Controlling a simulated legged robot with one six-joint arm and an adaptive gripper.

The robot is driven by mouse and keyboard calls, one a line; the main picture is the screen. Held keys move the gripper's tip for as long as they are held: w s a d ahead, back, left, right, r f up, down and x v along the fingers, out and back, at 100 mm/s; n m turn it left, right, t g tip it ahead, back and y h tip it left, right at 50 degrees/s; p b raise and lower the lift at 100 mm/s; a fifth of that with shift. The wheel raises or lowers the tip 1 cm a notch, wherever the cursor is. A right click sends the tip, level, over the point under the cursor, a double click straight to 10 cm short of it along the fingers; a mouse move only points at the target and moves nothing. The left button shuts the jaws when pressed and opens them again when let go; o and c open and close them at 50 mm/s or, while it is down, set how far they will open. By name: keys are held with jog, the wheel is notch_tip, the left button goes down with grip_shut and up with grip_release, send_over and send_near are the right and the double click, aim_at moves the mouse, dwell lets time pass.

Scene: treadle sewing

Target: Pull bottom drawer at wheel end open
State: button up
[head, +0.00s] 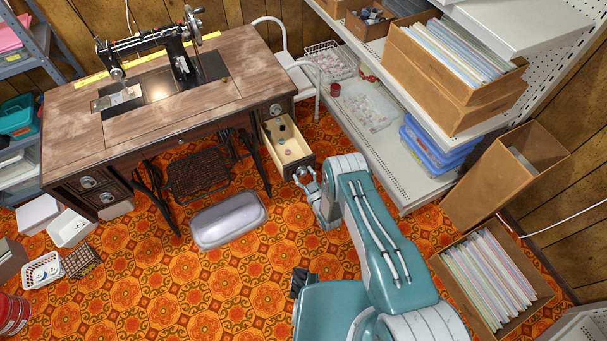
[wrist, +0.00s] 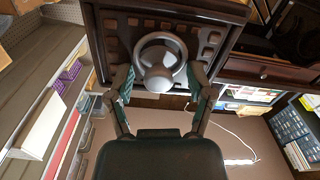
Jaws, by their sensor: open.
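The wooden treadle sewing table (head: 75,120) stands at the back left, with the sewing machine's handwheel (head: 193,24) toward its right end. At that end the bottom drawer (head: 299,162) stands pulled out below a closed upper drawer (head: 277,109); small items lie inside it. My gripper (head: 308,180) is just in front of the open drawer's face. In the wrist view my open gripper (wrist: 160,82) has one finger on each side of a round metal ring pull (wrist: 160,60) on a dark carved drawer front (wrist: 213,42). Both fingers look apart from the ring.
A metal shelf unit (head: 395,165) with boxes and blue trays stands to the right of the drawer. A cardboard box of folders (head: 490,275) is at lower right. The patterned floor in front is mostly clear.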

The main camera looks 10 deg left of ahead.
jog(key=shift+d, duration=0.1)
jog(key=v, duration=1.2)
jog(key=shift+w, duration=0.1)
